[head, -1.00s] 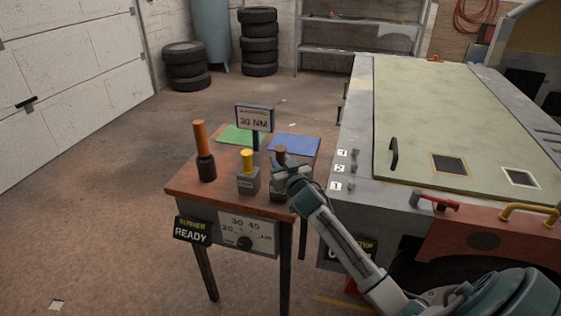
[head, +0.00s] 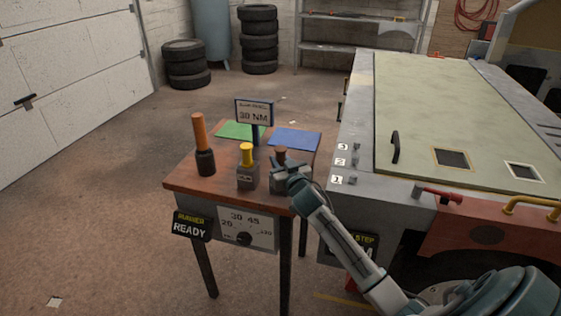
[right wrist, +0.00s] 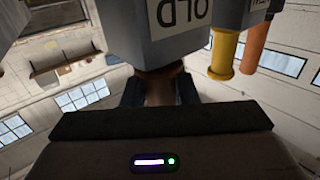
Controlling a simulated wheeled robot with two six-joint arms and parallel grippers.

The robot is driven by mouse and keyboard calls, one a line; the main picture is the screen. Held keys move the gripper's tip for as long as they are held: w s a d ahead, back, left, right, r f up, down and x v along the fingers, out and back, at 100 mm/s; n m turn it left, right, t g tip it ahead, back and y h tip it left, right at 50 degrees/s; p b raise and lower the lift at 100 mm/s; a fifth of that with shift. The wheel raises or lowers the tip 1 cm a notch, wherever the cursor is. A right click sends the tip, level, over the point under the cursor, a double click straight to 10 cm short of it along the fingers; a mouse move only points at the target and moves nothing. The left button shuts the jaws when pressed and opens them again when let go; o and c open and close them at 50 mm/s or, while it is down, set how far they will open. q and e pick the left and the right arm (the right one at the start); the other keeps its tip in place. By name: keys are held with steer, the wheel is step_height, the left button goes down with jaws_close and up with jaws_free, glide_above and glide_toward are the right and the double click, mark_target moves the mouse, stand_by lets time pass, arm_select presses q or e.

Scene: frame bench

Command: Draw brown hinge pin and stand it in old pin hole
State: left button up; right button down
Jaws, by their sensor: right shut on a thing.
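The brown hinge pin (head: 281,152) is upright at the grey block (head: 277,184) near the right edge of the small wooden table. My right gripper (head: 279,164) is shut on the pin. In the right wrist view the brown pin (right wrist: 160,88) shows between the two fingers, right against the block marked OLD (right wrist: 185,25). How deep the pin sits in the block's hole is hidden. My left gripper is not in view.
Behind are a 30 NM sign (head: 254,113), a green mat (head: 236,130) and a blue mat (head: 295,139). The grey bench (head: 372,210) is right of the table.

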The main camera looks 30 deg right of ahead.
steer(key=shift+f+b, duration=0.4)
steer(key=shift+f, duration=0.05)
steer(key=c, duration=1.1)
jaws_free()
steer(key=shift+o, duration=0.2)
steer(key=shift+f, duration=0.1)
steer(key=s+a+b, duration=0.2)
steer(key=s+b, duration=0.1)
steer(key=s, duration=0.7)
steer(key=shift+s, duration=0.3)
